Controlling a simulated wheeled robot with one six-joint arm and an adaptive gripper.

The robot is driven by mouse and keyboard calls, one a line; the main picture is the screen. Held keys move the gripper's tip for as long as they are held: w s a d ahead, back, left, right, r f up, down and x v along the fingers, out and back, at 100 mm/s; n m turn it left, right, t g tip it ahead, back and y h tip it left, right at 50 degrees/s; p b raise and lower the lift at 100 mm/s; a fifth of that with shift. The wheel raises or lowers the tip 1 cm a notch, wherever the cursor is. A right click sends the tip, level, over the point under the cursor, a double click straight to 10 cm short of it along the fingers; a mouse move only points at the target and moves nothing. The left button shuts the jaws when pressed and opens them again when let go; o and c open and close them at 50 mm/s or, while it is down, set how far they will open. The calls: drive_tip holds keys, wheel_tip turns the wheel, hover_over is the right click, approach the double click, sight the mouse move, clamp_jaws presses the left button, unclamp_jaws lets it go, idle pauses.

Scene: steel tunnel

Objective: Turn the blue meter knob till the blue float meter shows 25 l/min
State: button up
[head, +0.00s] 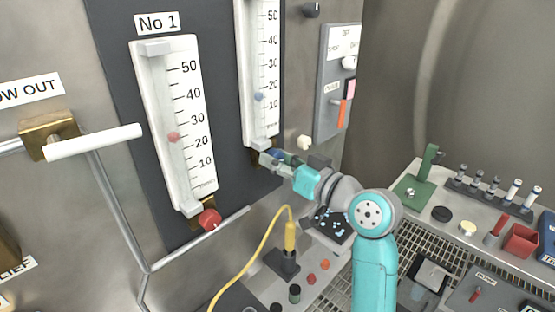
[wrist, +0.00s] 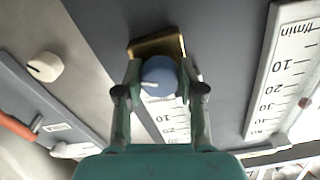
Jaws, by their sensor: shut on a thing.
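The blue meter knob (wrist: 158,76) sits between the two fingers of my gripper (wrist: 160,92) in the wrist view, with its white pointer line toward the left. In the head view, my gripper (head: 287,160) is at the knob below the blue float meter (head: 247,60), and the knob is partly covered. The blue float (head: 258,97) stands between the 10 and 20 marks, at about 15. In the wrist view, part of the blue meter's scale (wrist: 165,115) shows behind the fingers.
The No 1 meter (head: 155,100) with its red float (head: 173,137) and red knob (head: 209,219) is to the left. A cream knob (head: 304,142) and a grey switch panel (head: 335,85) are to the right. A yellow cable (head: 255,240) hangs below.

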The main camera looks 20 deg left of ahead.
drive_tip(key=shift+m, duration=0.9)
drive_tip(key=o, duration=1.1)
drive_tip(key=shift+o, duration=0.2)
drive_tip(key=shift+d, duration=0.1)
drive_tip(key=v, duration=1.2)
drive_tip(key=shift+f, duration=0.1)
